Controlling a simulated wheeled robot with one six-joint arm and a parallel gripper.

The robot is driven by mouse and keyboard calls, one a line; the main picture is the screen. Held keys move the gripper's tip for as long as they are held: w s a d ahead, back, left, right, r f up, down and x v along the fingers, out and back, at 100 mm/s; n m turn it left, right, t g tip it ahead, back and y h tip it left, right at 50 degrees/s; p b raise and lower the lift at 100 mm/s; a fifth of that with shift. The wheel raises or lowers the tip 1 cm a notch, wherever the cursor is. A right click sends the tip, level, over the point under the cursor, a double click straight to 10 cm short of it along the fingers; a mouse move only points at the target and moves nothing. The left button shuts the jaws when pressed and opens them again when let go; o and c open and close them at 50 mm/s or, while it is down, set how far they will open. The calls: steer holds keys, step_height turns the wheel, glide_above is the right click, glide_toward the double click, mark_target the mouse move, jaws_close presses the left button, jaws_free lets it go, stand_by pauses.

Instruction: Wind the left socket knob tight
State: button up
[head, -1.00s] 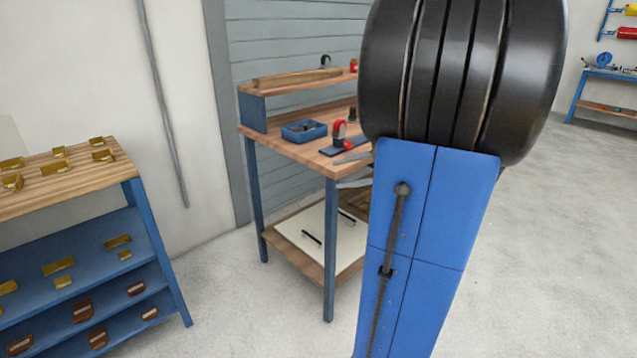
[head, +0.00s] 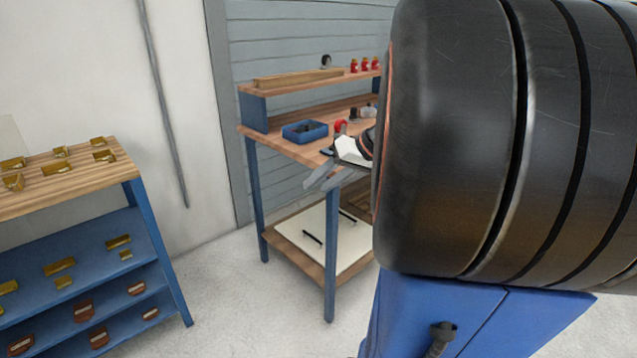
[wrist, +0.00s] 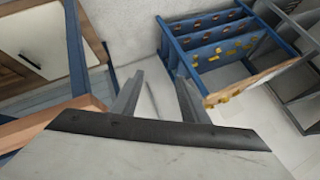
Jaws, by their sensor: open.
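I cannot make out a socket knob in either view. A red rounded part (head: 341,126) shows on the wooden workbench (head: 285,146), mostly hidden behind my gripper, and I cannot tell what it is. My gripper (head: 322,180) is in front of the bench's front right part in the head view, partly covered by my own arm. In the wrist view my gripper (wrist: 160,92) has its two fingers apart with nothing between them, and the floor and a shelf show beyond.
A blue tray (head: 304,132) sits on the bench. Small red items (head: 365,65) stand on its upper shelf. A white panel (head: 318,232) lies on the lower shelf. A blue rack (head: 95,240) with brass and brown parts stands left. Clear floor (head: 240,300) lies between.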

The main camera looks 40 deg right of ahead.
steer(key=shift+s+a+r+n+g+h, duration=0.2)
steer(key=shift+a+n, duration=0.15)
steer(key=shift+n, duration=0.45)
steer(key=shift+s+a+r+n+g+h, duration=0.1)
steer(key=shift+a+n+h, duration=0.15)
steer(key=shift+n, duration=0.55)
steer(key=shift+w, duration=0.1)
steer(key=s+d+f+n+t+h, duration=0.15)
steer(key=d+n+t, duration=0.45)
steer(key=d+n, duration=0.95)
steer(key=s+d+n+t+h, duration=0.1)
steer(key=s+d+n+t, duration=0.3)
steer(key=d+n, duration=1.15)
steer(key=w+a+n, duration=0.1)
steer(key=w+a, duration=0.1)
steer(key=w, duration=0.4)
steer(key=w+a+n, duration=0.1)
steer(key=w+n, duration=0.1)
steer(key=w, duration=0.4)
steer(key=w+a+n+t, duration=0.1)
steer(key=w+a, duration=0.1)
steer(key=w, duration=0.4)
steer(key=shift+w+a+f+n, duration=0.2)
steer(key=shift+w+a+n, duration=0.15)
steer(key=shift+w+n, duration=0.05)
